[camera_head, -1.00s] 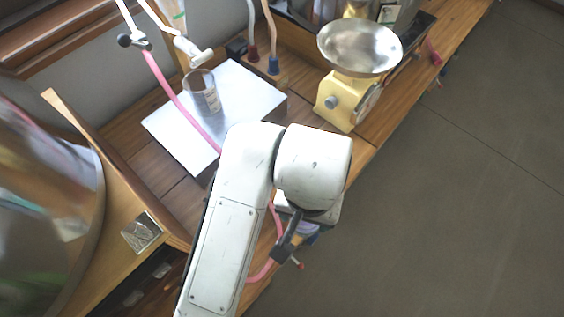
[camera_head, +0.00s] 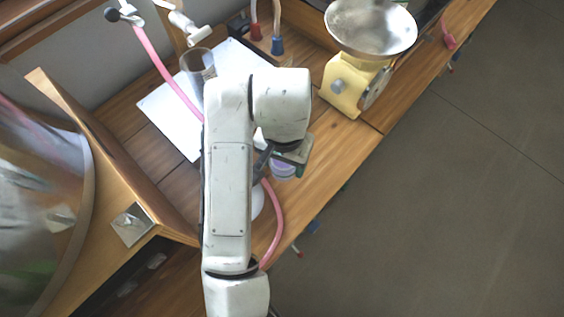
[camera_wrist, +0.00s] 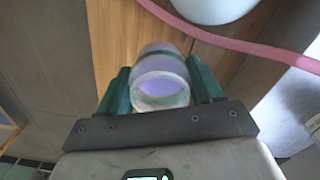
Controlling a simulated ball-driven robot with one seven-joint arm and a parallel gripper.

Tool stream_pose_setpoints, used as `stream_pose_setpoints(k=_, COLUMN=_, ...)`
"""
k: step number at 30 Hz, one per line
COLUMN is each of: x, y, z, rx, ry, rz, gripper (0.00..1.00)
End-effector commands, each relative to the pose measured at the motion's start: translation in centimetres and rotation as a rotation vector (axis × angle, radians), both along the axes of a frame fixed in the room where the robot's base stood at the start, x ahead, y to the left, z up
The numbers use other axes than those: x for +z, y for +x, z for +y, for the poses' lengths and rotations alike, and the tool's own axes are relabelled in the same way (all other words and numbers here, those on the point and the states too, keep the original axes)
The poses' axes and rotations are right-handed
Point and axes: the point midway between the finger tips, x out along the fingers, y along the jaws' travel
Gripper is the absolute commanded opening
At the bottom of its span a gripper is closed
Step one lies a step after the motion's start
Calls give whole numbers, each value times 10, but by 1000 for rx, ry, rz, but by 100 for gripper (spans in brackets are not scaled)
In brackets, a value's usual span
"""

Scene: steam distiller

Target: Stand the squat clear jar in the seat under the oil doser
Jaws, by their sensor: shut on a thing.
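My gripper (camera_wrist: 160,72) is shut on a squat clear jar (camera_wrist: 161,84) with a lilac tint; its green fingers stand on both sides of it. In the head view my gripper (camera_head: 284,158) holds the jar (camera_head: 284,171) near the bench's front edge, partly hidden by my arm. A white spout (camera_head: 190,28) hangs at upper left; I cannot tell whether it belongs to the oil doser. Below it a clear jar with a label (camera_head: 197,62) stands on a white platform (camera_head: 166,112). I cannot make out a seat.
A pink hose (camera_head: 274,222) runs along the bench beside my gripper, and also crosses the wrist view (camera_wrist: 240,43). A white round vessel (camera_wrist: 213,6) is close to the held jar. A yellow scale (camera_head: 350,85) with a metal pan stands behind right. A wooden-framed drum (camera_head: 40,190) fills the left.

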Motion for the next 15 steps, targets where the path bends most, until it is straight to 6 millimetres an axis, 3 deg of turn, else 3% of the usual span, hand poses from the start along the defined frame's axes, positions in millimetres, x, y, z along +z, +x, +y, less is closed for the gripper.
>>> stream_pose_setpoints(k=11, x=-28, y=23, z=6, rx=0, ry=2, rz=0, gripper=29)
stream_pose_setpoints(k=15, x=-47, y=21, z=6, rx=2, ry=1, rz=1, gripper=29)
